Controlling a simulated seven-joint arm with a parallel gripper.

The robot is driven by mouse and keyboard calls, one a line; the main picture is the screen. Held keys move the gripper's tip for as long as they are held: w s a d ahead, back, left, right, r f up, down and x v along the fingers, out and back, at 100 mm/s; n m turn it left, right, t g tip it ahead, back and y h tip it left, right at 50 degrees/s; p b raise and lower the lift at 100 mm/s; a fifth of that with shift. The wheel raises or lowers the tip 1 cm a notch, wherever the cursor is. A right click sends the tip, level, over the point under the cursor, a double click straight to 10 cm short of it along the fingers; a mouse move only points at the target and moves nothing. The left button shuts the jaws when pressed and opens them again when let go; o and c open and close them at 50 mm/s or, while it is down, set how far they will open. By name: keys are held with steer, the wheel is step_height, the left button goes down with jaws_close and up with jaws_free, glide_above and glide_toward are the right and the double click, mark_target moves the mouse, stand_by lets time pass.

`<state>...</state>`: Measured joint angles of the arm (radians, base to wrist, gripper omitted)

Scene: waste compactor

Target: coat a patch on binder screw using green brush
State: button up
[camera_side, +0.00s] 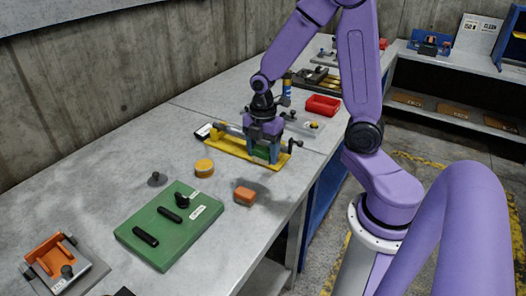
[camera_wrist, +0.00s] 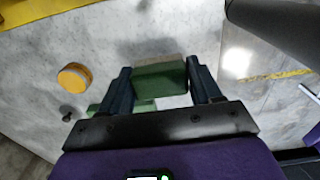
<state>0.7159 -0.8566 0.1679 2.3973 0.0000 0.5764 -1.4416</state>
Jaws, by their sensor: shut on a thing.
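My gripper (camera_side: 266,153) is shut on a green block-shaped brush (camera_side: 262,153). In the wrist view the brush (camera_wrist: 160,77) sits between the two dark fingers and shows a tan strip along its far edge. In the side view the gripper is over the front part of a yellow base (camera_side: 226,147). A grey rod (camera_side: 232,130) with a dark handle (camera_side: 296,143) at the right runs along this base and looks like the binder screw. My gripper hides its middle. I cannot tell whether the brush touches it.
A green board (camera_side: 190,232) with black parts lies nearer. A red tray (camera_side: 323,104) is behind. The bench edge is at the right.

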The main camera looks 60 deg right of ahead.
stand_by(0.5)
glide_toward(204, 164)
steer(key=shift+f, duration=2.85)
steer(key=shift+f, duration=0.6)
stand_by(0.4)
steer(key=shift+r, duration=3.6)
steer(key=shift+s, duration=0.1)
